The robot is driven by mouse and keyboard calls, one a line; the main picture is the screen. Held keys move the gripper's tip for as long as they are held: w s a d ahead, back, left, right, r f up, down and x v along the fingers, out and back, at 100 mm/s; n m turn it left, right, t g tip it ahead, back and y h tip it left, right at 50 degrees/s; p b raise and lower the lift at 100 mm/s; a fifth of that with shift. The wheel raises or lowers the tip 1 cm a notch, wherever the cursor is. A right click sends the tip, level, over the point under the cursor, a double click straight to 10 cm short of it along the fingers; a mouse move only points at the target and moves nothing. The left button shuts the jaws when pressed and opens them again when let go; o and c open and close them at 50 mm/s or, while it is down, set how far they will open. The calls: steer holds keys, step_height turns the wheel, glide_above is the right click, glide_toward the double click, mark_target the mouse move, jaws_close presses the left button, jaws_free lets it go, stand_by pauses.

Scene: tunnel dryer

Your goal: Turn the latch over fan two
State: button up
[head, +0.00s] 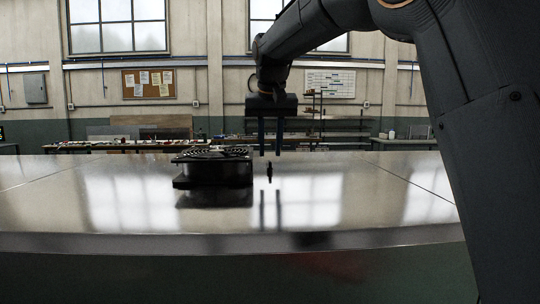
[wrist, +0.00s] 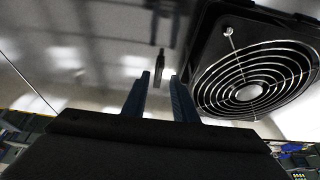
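A black fan unit (head: 213,172) stands on the shiny bench, left of my gripper; its round grille (wrist: 248,92) faces up in the wrist view. A small silver knob or pin (wrist: 228,38) shows at the grille's edge; I cannot tell if it is the latch. A small slim dark piece (head: 269,171) is upright just below my fingertips, also seen ahead of them in the wrist view (wrist: 161,68); I cannot tell if it touches the bench. My gripper (head: 270,153) points down, open, with nothing between its fingers. No number on the fan is readable.
The metal bench (head: 340,195) is otherwise clear around the fan unit, with its front edge (head: 240,242) towards me. Cluttered work tables (head: 130,146) and shelves (head: 345,130) stand well behind it.

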mark_target(270, 161)
steer(key=shift+x, duration=1.55)
jaws_close()
